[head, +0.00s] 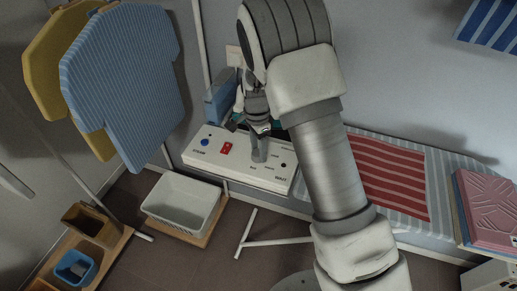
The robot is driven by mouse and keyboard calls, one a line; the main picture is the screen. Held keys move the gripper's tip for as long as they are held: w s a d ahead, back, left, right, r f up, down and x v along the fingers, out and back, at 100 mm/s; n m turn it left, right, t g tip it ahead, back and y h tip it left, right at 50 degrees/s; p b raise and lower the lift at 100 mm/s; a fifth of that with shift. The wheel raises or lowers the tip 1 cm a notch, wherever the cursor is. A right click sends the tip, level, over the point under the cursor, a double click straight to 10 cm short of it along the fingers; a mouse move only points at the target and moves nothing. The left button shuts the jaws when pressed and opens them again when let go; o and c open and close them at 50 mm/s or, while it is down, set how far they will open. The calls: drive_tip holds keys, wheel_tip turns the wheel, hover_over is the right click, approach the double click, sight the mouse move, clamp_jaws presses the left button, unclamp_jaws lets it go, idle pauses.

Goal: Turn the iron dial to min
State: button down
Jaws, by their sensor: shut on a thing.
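The white control panel (212,158) lies on the near left part of the ironing surface. It carries a blue button, a red switch and small printed labels, mostly too small to read. The grey dial (259,152) stands up from the panel right of the red switch. My gripper (261,131) reaches down from above and is shut on the top of the dial. The jaws hide the top of the dial. I cannot tell which mark the dial points to.
A blue object (219,98) stands behind the panel. A striped blue shirt (122,85) hangs at the left. A white basket (182,203) sits in front. A red striped cloth (392,178) lies right of my arm. A pink folded pile (489,203) is at far right.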

drive_tip(key=shift+n, duration=0.3)
drive_tip(key=n+b, duration=0.2)
drive_tip(key=n, duration=0.3)
drive_tip(key=shift+w+a+n, duration=0.1)
drive_tip(key=shift+n, duration=0.3)
drive_tip(key=n+b, duration=0.1)
drive_tip(key=n, duration=0.4)
drive_tip(key=shift+a+t, duration=0.1)
drive_tip(key=shift+t, duration=0.2)
drive_tip(key=n+b, duration=0.1)
drive_tip(key=n, duration=0.5)
drive_tip(key=shift+n, duration=0.3)
drive_tip(key=n, duration=0.5)
drive_tip(key=shift+s+a+n+t, duration=0.1)
drive_tip(key=shift+s+n+t, duration=0.1)
drive_tip(key=shift+n+t, duration=0.15)
drive_tip(key=shift+n, duration=0.25)
drive_tip(key=shift+c, duration=1.6)
unclamp_jaws()
